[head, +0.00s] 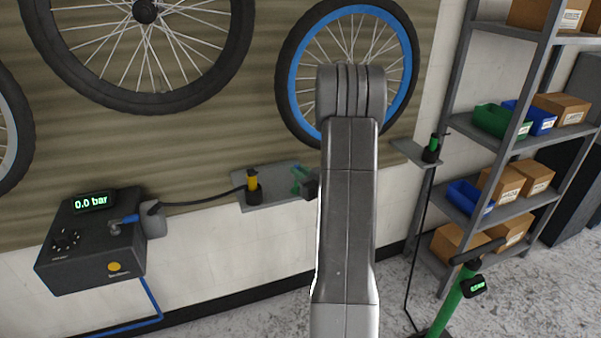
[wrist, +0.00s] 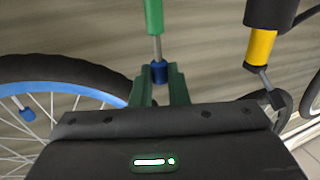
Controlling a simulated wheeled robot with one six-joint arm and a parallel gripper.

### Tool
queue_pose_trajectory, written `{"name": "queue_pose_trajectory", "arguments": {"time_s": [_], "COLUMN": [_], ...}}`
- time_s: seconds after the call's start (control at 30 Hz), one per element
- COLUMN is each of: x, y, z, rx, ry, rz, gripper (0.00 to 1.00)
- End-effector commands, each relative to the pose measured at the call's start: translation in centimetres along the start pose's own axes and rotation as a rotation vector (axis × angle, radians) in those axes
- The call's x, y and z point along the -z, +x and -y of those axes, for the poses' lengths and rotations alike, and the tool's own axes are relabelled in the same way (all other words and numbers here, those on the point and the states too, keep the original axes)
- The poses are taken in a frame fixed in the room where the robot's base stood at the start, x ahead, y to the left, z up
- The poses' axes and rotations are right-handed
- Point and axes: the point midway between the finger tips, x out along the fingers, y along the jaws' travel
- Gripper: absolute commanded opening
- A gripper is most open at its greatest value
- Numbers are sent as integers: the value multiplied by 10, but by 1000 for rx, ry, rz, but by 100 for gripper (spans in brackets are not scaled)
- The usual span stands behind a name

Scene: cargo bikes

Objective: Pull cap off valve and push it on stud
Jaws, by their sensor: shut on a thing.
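My gripper is shut on a small blue cap. In the wrist view its green fingers (wrist: 160,88) sit on either side of the cap (wrist: 158,71). The cap is at the end of a short silver rod (wrist: 156,47), which comes out of a green post (wrist: 154,14). I cannot tell whether this is the valve or the stud, or how far the cap sits on the rod. In the head view my gripper (head: 302,181) is over a grey wall shelf (head: 272,200), and my arm partly hides it. A similar blue piece (wrist: 27,114) shows inside the blue-rimmed wheel.
A yellow and black fitting (head: 252,185) stands on the shelf; its hose runs toward a black gauge box (head: 90,245). The blue-rimmed wheel (head: 287,85) hangs above. A green fitting (head: 431,150) is on a bracket at right, near a storage rack (head: 515,140) and a green pump (head: 455,305).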

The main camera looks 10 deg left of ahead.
Motion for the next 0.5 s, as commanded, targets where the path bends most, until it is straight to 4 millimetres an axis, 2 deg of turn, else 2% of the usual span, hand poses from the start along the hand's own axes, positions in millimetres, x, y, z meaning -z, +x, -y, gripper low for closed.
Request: {"name": "queue_pose_trajectory", "arguments": {"time_s": [0.5], "x": [-4], "y": [0], "z": [0], "rx": [0], "ry": [0], "rz": [0], "gripper": [0]}}
